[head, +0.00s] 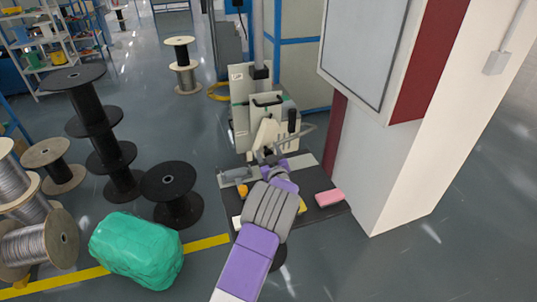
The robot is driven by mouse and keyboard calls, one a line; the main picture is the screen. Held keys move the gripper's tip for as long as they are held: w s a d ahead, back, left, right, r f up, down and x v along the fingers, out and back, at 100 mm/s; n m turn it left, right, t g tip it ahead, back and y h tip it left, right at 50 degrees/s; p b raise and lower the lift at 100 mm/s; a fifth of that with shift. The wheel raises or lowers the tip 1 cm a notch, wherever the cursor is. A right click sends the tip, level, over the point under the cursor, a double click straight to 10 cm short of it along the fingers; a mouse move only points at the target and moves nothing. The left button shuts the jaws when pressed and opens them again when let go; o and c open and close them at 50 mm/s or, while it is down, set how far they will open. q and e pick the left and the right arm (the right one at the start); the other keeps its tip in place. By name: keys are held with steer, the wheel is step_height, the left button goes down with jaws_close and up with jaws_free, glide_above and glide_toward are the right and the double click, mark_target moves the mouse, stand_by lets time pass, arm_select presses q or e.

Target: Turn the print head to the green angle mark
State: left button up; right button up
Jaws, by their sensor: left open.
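A beige machine with a grey post (240,112) stands at the back of a dark work table (318,213). A pale, tilted part with dark fittings (266,134) shows on its front, and I take it for the print head. My left arm, grey and purple, reaches up over the table from the bottom. My left gripper (269,154) is open just in front of the lower end of that part. I cannot tell whether it touches it. The arm's wrist hides part of the table. The green angle mark cannot be made out clearly. My right gripper is not in view.
A pink block (329,197) lies at the table's right, and a small orange item (243,191) at its left. A white pillar (410,170) with a panel stands close on the right. Black spools (170,186) and a green wrapped bundle (137,250) stand on the left floor.

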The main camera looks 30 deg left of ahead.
arm_select(q)
jaws_close()
stand_by(0.3)
steer(key=n+b, duration=0.1)
steer(key=b, duration=0.1)
steer(key=w+d+n+b, duration=0.1)
steer(key=n+b, duration=0.1)
steer(key=b, duration=0.1)
steer(key=shift+w+f, duration=0.15)
steer(key=shift+f, duration=0.25)
steer(key=shift+w+d+r+n+b, duration=0.15)
steer(key=shift+w+d+n+b, duration=0.05)
steer(key=shift+n+b, duration=0.25)
jaws_free()
